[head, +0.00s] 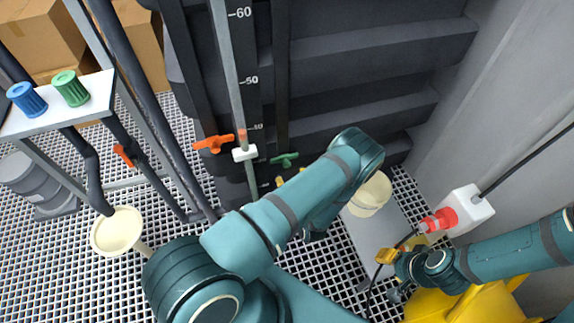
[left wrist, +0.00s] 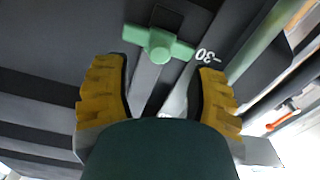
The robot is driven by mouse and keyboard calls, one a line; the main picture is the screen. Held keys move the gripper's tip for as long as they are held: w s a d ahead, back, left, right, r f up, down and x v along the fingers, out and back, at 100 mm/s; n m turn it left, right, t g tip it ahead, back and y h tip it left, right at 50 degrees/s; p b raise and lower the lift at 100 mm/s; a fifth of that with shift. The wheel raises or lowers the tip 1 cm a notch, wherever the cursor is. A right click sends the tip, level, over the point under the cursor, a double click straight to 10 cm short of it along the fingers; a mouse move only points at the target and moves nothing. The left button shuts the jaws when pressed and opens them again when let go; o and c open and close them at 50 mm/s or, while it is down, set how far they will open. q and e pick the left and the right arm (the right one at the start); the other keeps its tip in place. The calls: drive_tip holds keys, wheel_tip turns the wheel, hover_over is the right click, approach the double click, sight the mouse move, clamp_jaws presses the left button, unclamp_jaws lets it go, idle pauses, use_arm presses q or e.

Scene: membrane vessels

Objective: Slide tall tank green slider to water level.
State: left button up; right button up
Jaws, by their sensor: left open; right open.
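The tall tank (head: 340,75) is dark and ribbed, with a numbered scale and a pale upright gauge tube (head: 229,70). The green slider (head: 284,159) sits on a dark rail right of the tube, slightly below the 40 mark. In the left wrist view the green slider (left wrist: 160,46) is a T-shaped piece near the -30 mark. My left gripper (left wrist: 161,68) is open, its yellow fingers on either side below the slider, apart from it. In the head view my arm mostly hides this gripper (head: 280,181). My right gripper (head: 388,258) is open at lower right. The water level is unclear.
An orange slider (head: 213,144) and a white clamp (head: 244,153) are left of the green slider. A white box with a red knob (head: 440,221) is beside my right gripper. A cream bucket (head: 371,194), a funnel (head: 117,231) and a shelf with blue and green caps (head: 93,108) stand around.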

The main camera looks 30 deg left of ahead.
sight(288, 166)
use_arm(q)
drive_tip(key=shift+b+x, duration=0.3)
drive_tip(key=shift+x, duration=2.4)
drive_tip(key=shift+c, duration=0.4)
clamp_jaws()
